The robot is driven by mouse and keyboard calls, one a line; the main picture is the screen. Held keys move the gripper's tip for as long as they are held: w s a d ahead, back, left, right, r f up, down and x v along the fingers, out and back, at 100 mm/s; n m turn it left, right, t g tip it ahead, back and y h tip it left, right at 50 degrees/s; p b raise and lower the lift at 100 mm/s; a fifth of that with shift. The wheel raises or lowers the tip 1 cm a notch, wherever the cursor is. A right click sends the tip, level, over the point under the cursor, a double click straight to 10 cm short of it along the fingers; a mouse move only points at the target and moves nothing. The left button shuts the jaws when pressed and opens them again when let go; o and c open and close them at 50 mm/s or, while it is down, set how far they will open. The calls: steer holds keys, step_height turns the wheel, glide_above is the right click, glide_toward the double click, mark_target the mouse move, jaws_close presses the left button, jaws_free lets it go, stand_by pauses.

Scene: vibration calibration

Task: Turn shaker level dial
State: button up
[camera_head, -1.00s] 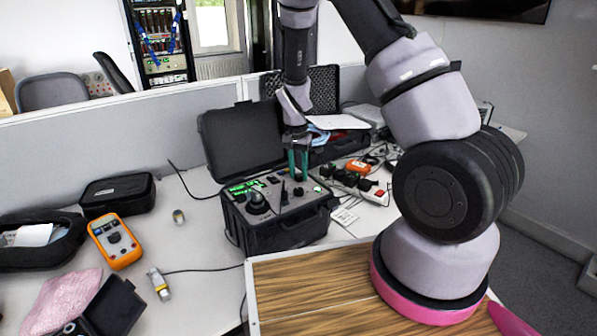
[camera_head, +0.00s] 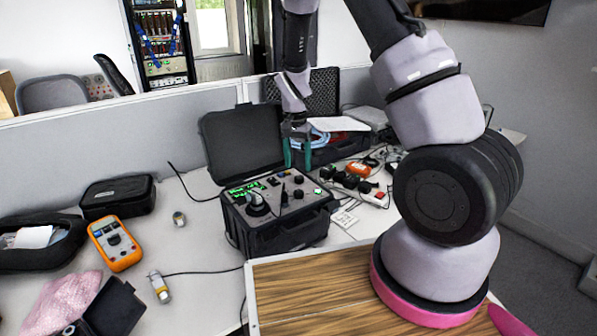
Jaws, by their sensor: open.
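The shaker unit (camera_head: 281,237) is a black open case on the white desk, its lid (camera_head: 242,143) raised at the back. Its top panel has green lit displays, a large round piece (camera_head: 257,205) at the left, and several small black knobs, one of them a small knob (camera_head: 298,193) at the right. Which of them is the level dial is too small to tell. My gripper (camera_head: 297,158) has green fingers spread apart. It is empty and sits above the right back part of the panel, apart from the knobs.
An orange multimeter (camera_head: 116,243) and a black pouch (camera_head: 118,195) lie to the left. A power strip (camera_head: 360,186) with plugs and a second open case (camera_head: 335,142) stand to the right and behind. A wooden board (camera_head: 310,285) is in front.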

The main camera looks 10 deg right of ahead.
step_height(320, 180, up, 6)
steer(key=shift+r, duration=0.2)
steer(key=shift+w+a, duration=0.1)
step_height(320, 180, up, 18)
steer(key=n+t+y, duration=0.1)
steer(key=t+y, duration=0.2)
glide_above(297, 176)
steer(key=s+d, duration=0.4)
steer(key=s, duration=0.4)
steer(key=s+d+r+n+t, duration=0.1)
steer(key=s+r+t, duration=0.1)
steer(key=s+r, duration=0.3)
steer(key=s+d+r+t, duration=0.1)
steer(key=s+r, duration=0.4)
steer(key=s, duration=0.5)
steer(key=shift+s+d+n+t, duration=0.3)
steer(key=shift+n+t, duration=0.1)
steer(key=shift+t, duration=0.4)
